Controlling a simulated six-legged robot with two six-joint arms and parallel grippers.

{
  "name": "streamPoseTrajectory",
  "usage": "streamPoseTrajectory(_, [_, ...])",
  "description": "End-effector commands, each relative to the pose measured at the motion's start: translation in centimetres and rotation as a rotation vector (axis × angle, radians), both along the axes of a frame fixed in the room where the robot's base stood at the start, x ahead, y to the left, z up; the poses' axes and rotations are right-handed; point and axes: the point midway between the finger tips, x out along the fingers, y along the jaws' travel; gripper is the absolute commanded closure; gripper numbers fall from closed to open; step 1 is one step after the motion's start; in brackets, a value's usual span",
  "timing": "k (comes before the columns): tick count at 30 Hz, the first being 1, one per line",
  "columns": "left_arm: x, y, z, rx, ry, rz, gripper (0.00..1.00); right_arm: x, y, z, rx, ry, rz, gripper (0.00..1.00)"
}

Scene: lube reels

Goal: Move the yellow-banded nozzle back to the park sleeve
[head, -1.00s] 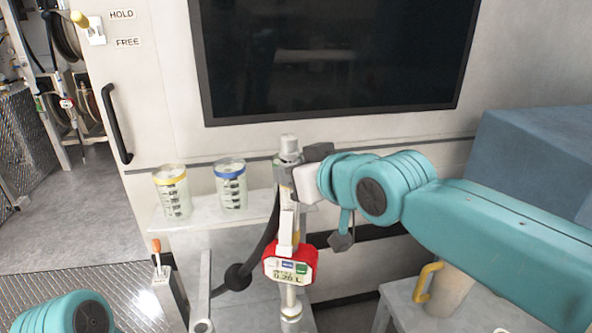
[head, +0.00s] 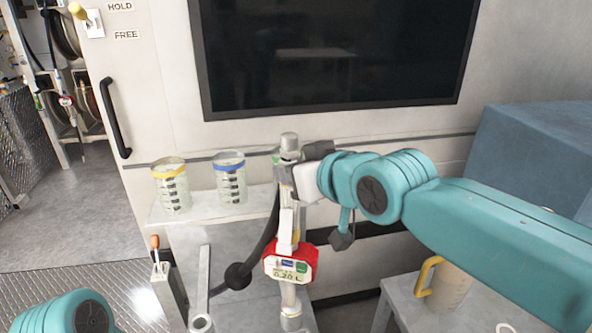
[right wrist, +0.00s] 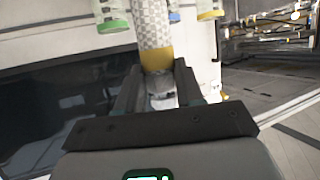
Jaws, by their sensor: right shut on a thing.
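The yellow-banded nozzle (head: 287,218) hangs about upright in the head view, with a red meter (head: 290,264) on it reading about 0.20 L. My right gripper (head: 291,172) is shut on its upper part. In the right wrist view, the yellow band (right wrist: 156,59) shows at the fingers of my right gripper (right wrist: 157,85). A black hose runs down beside the nozzle. Its lower end is near the bottom edge of the head view, and I cannot tell whether it sits in anything. I cannot clearly make out the park sleeve. My left gripper is out of view.
A yellow-rimmed jar (head: 171,186) and a blue-rimmed jar (head: 230,178) stand on a pale shelf (head: 200,214) left of the nozzle. A jug with a yellow handle (head: 428,277) stands under my right arm. A grey upright post with a ring (head: 203,290) and an orange-tipped lever (head: 156,245) are at lower left.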

Motion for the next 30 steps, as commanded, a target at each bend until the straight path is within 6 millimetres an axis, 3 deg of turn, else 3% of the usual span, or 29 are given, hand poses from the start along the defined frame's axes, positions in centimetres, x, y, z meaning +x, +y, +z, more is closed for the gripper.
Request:
streamPoseTrajectory(6, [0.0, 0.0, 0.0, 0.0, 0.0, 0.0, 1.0, 0.0, 0.0, -0.1, 0.001, 0.0, 0.0, 1.0])
streamPoseTrajectory(7, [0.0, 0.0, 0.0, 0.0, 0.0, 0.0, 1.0, 0.0, 0.0, -0.1, 0.001, 0.001, 0.001, 0.6])
streamPoseTrajectory(9, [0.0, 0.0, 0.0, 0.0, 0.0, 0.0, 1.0, 0.0, 0.0, -0.1, 0.001, 0.002, 0.001, 0.38])
streamPoseTrajectory(10, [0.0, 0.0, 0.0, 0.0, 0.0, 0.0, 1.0, 0.0, 0.0, -0.1, 0.001, 0.002, 0.001, 0.34])
streamPoseTrajectory(21, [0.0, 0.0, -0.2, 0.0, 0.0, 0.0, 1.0, -0.5, -0.3, 0.0, -0.002, 0.004, 0.001, 0.34])
streamPoseTrajectory(26, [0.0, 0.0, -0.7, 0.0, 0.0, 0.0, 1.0, -3.0, -1.8, 1.2, 0.0, 0.0, 0.0, 0.34])
streamPoseTrajectory(30, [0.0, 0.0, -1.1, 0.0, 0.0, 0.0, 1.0, -6.0, -3.7, 2.7, 0.002, -0.001, 0.0, 0.34])
